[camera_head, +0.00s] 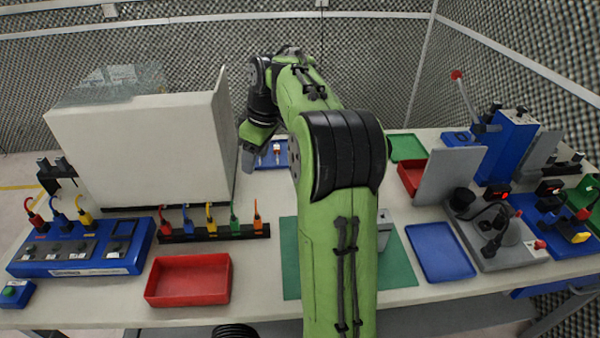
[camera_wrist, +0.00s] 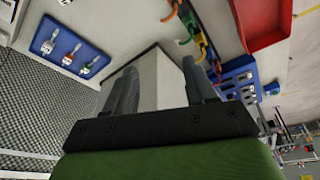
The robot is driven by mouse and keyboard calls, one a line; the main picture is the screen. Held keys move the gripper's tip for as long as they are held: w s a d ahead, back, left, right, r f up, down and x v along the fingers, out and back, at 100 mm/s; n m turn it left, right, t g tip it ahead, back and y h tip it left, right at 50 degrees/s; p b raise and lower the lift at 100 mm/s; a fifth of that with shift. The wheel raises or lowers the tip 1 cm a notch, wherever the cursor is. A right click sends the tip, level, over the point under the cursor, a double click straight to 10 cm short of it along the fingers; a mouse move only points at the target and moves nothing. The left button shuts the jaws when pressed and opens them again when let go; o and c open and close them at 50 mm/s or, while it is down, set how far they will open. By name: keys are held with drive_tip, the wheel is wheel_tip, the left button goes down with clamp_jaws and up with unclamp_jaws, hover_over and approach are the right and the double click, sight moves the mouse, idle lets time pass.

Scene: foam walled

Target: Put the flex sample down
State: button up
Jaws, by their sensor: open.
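My gripper (camera_head: 247,160) hangs just left of a blue tray (camera_head: 262,164) at the back of the table. In the wrist view my gripper (camera_wrist: 159,66) has its two grey fingers spread, with only the white box visible between them. The blue tray (camera_wrist: 91,41) there holds three small pieces side by side: one white (camera_wrist: 50,43), one with a red part (camera_wrist: 70,56), one with a green part (camera_wrist: 90,66). I cannot tell which is the flex sample. In the head view my arm hides part of this tray.
A large white box (camera_head: 140,150) stands close left of my gripper. A rack of coloured cables (camera_head: 212,233), a red tray (camera_head: 188,280) and a green mat (camera_head: 398,262) lie nearer the front. An empty blue tray (camera_head: 440,252) and devices stand at right.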

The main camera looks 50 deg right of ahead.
drive_tip(key=s+d+f+n+t+y+p, duration=0.1)
drive_tip(key=s+d+f+p, duration=0.15)
drive_tip(key=d, duration=0.75)
drive_tip(key=s+d+f+p, duration=0.1)
drive_tip(key=d+f, duration=0.3)
drive_tip(key=d, duration=0.6)
drive_tip(key=b+x, duration=0.1)
drive_tip(key=x, duration=0.2)
drive_tip(key=b+x, duration=0.1)
drive_tip(key=x, duration=0.2)
drive_tip(key=b+x, duration=0.1)
drive_tip(key=x, duration=0.3)
drive_tip(key=shift+w, duration=0.3)
drive_tip(key=b+x, duration=0.1)
drive_tip(key=x, duration=0.4)
drive_tip(key=shift+w+a+f, duration=0.1)
drive_tip(key=shift+f, duration=0.2)
drive_tip(key=shift+r, duration=0.15)
drive_tip(key=shift+c, duration=1.3)
clamp_jaws()
wheel_tip(320, 180, up, 18)
drive_tip(key=p, duration=0.6)
